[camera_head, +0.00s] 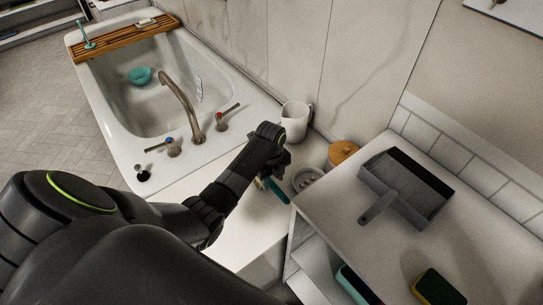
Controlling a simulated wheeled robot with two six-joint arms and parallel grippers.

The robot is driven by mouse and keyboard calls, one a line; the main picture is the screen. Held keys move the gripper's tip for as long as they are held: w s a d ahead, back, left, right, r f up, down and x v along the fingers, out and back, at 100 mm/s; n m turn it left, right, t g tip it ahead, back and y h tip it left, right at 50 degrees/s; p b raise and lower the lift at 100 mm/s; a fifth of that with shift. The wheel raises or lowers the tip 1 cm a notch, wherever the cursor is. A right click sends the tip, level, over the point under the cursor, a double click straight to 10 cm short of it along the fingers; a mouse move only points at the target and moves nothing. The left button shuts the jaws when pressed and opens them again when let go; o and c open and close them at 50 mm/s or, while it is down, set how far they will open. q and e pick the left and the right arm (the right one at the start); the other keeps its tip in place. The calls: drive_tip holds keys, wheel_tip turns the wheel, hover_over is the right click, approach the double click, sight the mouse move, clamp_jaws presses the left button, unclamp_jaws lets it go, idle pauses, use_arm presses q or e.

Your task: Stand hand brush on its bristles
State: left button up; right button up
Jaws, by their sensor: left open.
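My left gripper (272,170) reaches over the white ledge beside the bathtub, seen from above and behind. It is open, but its own wrist hides most of its fingers. A slim teal piece with a lighter tan edge (277,191) shows just below the gripper, low over the ledge; it looks like part of the hand brush. The rest of it is hidden by my gripper, so I cannot tell how the bristles face or whether the fingers touch it. My right gripper is not in view.
A white pitcher (296,121), a small round bowl (306,179) and a jar with an orange lid (343,152) stand close by. A grey dustpan (398,189) lies on the raised counter (460,190). The bathtub (112,105) with its tap (184,103) is at left.

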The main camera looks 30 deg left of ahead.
use_arm(q)
wheel_tip(320, 180, up, 15)
drive_tip(key=p, duration=0.2)
drive_tip(key=shift+a, duration=0.3)
drive_tip(key=shift+w, duration=0.1)
